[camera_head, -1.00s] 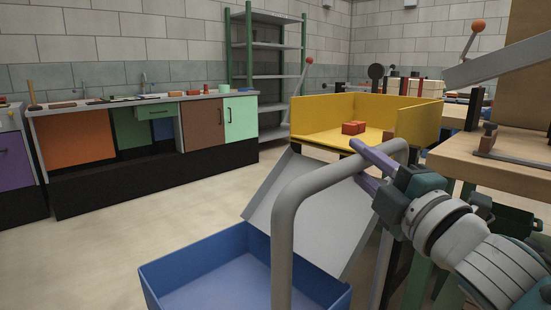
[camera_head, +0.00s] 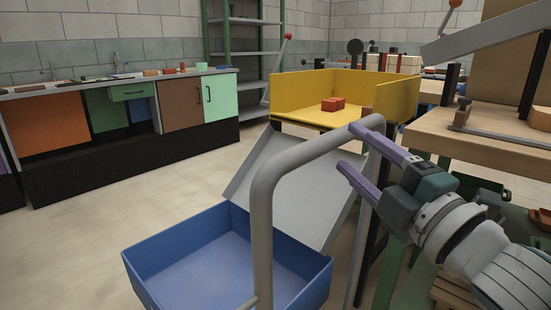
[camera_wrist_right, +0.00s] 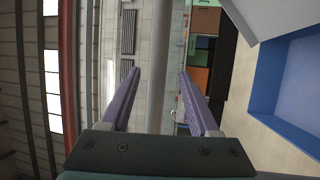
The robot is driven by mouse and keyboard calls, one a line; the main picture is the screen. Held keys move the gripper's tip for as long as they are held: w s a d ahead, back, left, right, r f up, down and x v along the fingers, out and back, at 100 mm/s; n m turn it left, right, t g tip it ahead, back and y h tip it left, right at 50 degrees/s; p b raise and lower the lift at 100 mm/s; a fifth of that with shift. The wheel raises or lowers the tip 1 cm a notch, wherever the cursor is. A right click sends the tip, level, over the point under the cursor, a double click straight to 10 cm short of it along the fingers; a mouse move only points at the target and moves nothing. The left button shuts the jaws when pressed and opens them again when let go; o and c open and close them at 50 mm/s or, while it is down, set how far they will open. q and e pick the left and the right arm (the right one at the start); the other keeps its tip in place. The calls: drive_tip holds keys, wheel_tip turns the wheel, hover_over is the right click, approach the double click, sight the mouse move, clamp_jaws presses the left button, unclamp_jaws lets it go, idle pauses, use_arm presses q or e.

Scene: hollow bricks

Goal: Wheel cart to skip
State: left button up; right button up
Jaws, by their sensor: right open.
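The cart appears to be the blue open tub (camera_head: 225,270) with a grey tube handle (camera_head: 262,210) rising at its near side. The tub also shows in the right wrist view (camera_wrist_right: 288,85). It looks empty inside. My right gripper (camera_head: 348,145) is open, its two purple fingers at the right corner of the handle. In the right wrist view the grey tube (camera_wrist_right: 158,60) runs between the two fingers; I cannot tell whether it touches them. I cannot tell for sure which thing is the skip. My left gripper is out of view.
A yellow open-fronted tray (camera_head: 300,90) on dark legs holds red bricks (camera_head: 333,104). A grey sloping panel (camera_head: 295,185) lies between it and the tub. A wooden bench (camera_head: 480,140) stands on the right. Cabinets (camera_head: 180,107) line the back left. The left floor is clear.

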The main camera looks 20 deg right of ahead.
drive_tip(key=s, duration=0.2)
drive_tip(key=s+f, duration=0.1)
drive_tip(key=s, duration=0.1)
drive_tip(key=shift+s, duration=0.35)
drive_tip(key=shift+r, duration=0.1)
wheel_tip(320, 180, up, 10)
drive_tip(key=s+d+m+g+h+p, duration=0.15)
drive_tip(key=m+g+h+p, duration=0.35)
drive_tip(key=m+p, duration=0.7)
drive_tip(key=s+a+r+m+g+y+p, duration=0.25)
drive_tip(key=s+a+r+g+p, duration=0.3)
drive_tip(key=s+p, duration=0.45)
drive_tip(key=s+a+r+m+g+y+p, duration=0.1)
drive_tip(key=s+a+r+g+y+p, duration=0.2)
drive_tip(key=s+a+r+g+p, duration=0.45)
wheel_tip(320, 180, up, 33)
drive_tip(key=d+t+p, duration=0.1)
drive_tip(key=d+p, duration=0.1)
drive_tip(key=p, duration=3.7)
drive_tip(key=shift+w+d+t, duration=0.15)
drive_tip(key=shift+d+t, duration=0.15)
